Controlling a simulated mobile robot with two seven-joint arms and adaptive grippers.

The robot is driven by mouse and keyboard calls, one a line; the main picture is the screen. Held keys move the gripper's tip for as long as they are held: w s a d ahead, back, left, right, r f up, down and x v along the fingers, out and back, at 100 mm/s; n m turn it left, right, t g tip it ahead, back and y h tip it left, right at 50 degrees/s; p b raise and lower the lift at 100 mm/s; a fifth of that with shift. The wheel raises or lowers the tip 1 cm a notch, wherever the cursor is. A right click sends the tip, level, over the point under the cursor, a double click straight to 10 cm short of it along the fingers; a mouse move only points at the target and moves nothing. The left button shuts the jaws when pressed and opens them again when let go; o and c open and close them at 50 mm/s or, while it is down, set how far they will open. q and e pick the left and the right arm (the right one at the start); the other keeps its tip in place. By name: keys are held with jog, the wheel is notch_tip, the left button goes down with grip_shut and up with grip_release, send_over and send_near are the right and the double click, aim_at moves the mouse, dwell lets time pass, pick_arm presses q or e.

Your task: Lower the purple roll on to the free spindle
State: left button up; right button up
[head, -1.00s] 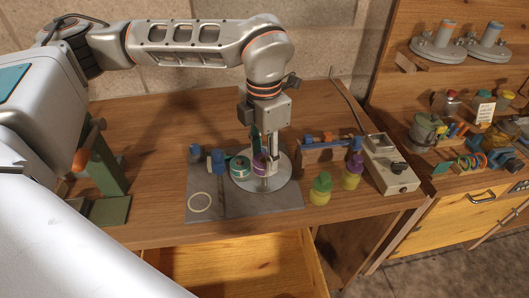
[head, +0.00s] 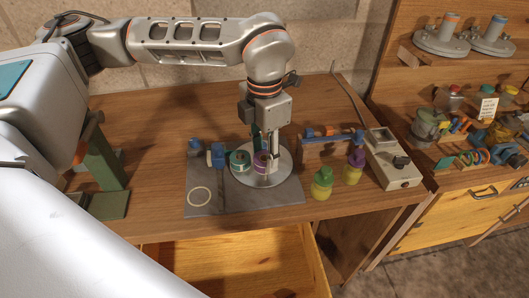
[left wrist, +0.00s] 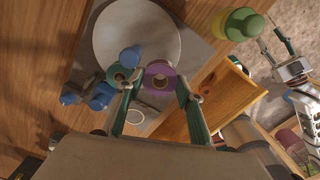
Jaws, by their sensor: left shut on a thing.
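The purple roll (head: 262,161) is between the fingers of my left gripper (head: 264,163), over the round metal plate (head: 284,174). In the left wrist view the purple roll (left wrist: 160,70) sits between the two green fingers, its hole facing the camera. The left gripper is shut on it. A teal roll (head: 240,161) stands just left of it in the head view, close beside the left finger. I cannot tell whether a spindle is inside the purple roll's hole; the roll and gripper hide it. My right gripper (left wrist: 269,37) shows far off in the left wrist view, fingers apart and empty.
A grey mat (head: 235,205) with a pale ring (head: 199,196) lies under the plate. Blue-topped parts (head: 216,156) stand at left. A green-capped bottle (head: 321,184), a purple-capped bottle (head: 353,168) and a control box (head: 393,172) stand at right. A drawer (head: 240,265) is open in front.

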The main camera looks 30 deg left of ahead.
aim_at(265, 164)
pick_arm(q)
jog(key=shift+f, duration=0.1)
jog(key=shift+f+b, duration=0.6)
jog(key=shift+f, duration=0.25)
jog(key=shift+f, duration=0.15)
jog(key=shift+f+b, duration=0.5)
jog(key=shift+f, duration=0.25)
jog(key=shift+f, duration=0.4)
dwell(0.5)
jog(key=o, duration=1.2)
jog(key=shift+r, duration=0.1)
jog(key=shift+w+r, duration=0.1)
jog(key=shift+w, duration=0.05)
jog(key=shift+c, duration=0.6)
